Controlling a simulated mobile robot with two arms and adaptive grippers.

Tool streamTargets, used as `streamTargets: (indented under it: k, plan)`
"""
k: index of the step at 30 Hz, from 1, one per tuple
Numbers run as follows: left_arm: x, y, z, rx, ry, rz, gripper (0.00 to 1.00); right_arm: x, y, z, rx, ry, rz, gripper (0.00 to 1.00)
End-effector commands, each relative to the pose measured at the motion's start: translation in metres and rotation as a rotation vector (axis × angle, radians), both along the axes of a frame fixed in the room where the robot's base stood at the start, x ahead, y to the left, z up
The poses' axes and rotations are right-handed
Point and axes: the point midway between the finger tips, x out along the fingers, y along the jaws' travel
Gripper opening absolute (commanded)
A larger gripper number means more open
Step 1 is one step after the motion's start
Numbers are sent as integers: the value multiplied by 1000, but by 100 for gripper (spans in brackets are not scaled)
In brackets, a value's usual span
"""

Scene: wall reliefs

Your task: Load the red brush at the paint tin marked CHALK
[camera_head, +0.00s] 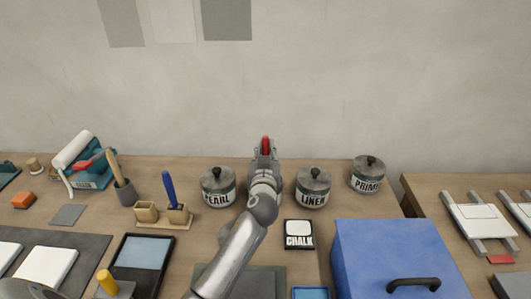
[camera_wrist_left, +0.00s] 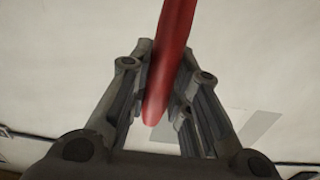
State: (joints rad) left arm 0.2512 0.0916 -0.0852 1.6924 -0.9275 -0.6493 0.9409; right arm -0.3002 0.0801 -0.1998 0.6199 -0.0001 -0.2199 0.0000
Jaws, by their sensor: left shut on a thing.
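My left gripper (camera_head: 265,150) is shut on a red brush, whose red handle (camera_wrist_left: 172,60) runs between the fingers in the left wrist view. In the head view only a small red end shows at the fingertips, in front of the wall. The brush's bristles cannot be made out. A small black square piece marked CHALK (camera_head: 298,242), with a white top area, lies on the bench to the right of my left forearm. Lidded tins marked PEARL (camera_head: 218,188), LINEN (camera_head: 313,188) and PRIME (camera_head: 367,175) stand along the back. My right gripper is not in view.
A blue box (camera_head: 385,255) with a black handle stands at the front right. A blue-handled brush (camera_head: 169,190) stands in a wooden holder (camera_head: 155,223) on the left. Grey patches (camera_head: 227,20) are on the wall.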

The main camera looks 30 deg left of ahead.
Motion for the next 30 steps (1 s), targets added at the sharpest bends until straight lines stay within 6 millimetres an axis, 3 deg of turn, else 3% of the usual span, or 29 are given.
streamTargets:
  k: [15, 30]
  plan:
    - [0, 0, 44, 0, -2, 0, 0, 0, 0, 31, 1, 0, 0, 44]
    - [0, 0, 45, 0, -2, 0, 0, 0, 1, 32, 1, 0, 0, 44]
